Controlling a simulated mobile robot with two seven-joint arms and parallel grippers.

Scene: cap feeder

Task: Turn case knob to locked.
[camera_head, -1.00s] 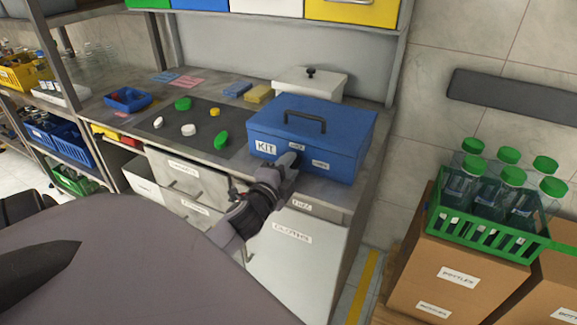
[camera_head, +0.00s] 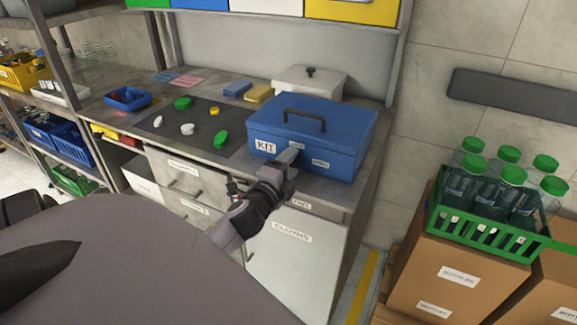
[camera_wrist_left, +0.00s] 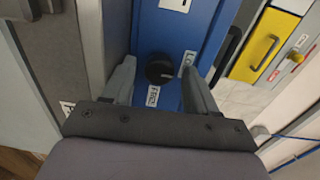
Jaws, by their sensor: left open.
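The blue case (camera_head: 345,135), with a dark handle on its lid and a KIT label, stands closed at the front right of the bench. Its black round knob (camera_wrist_left: 159,70) shows in the left wrist view on the blue front face, between a FREE label (camera_wrist_left: 152,95) and a LOCK label (camera_wrist_left: 187,63). I cannot tell which label the knob points to. My left gripper (camera_head: 291,153) is open in front of the case, and hides the knob in the head view. In the left wrist view its fingers (camera_wrist_left: 158,76) stand apart on either side of the knob, with gaps visible.
A dark mat (camera_head: 170,133) with several green, white and yellow caps lies left of the case. A white lidded box (camera_head: 309,82) stands behind it. Drawers and a cabinet (camera_head: 290,262) are below. A green crate of bottles (camera_head: 485,225) stands on cartons at right.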

